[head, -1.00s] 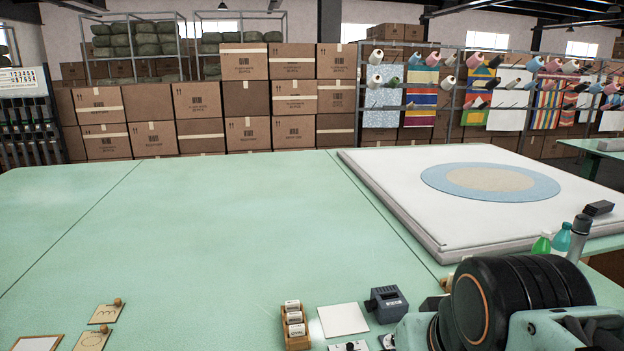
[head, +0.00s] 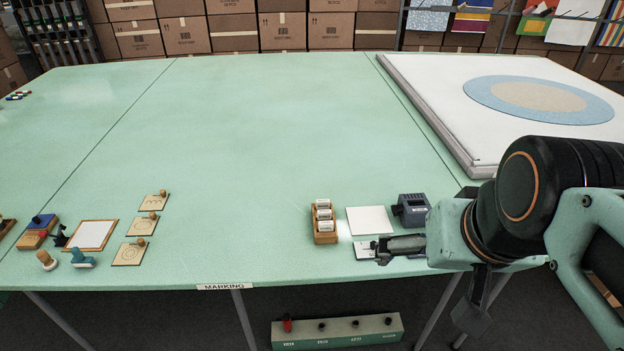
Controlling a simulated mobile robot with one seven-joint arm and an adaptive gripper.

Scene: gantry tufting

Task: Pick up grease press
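I cannot pick out anything that is clearly a grease press in the head view. My gripper (head: 384,251) is at the lower right, over the near edge of the green table (head: 230,130). It points left and is seen from the side, small and dark, so its opening is unclear. A white card lies behind it, partly hidden. A dark blue-grey device (head: 410,208) stands just beyond my gripper. A low green box (head: 345,331) with a red knob and several black knobs sits below the table edge.
A wooden holder with white rolls (head: 324,222) and a white sheet (head: 369,221) lie left of the device. Stamps, a framed white pad (head: 92,235) and wooden plates (head: 129,252) lie at left. A white slab (head: 440,110) fills the back right. The table's middle is clear.

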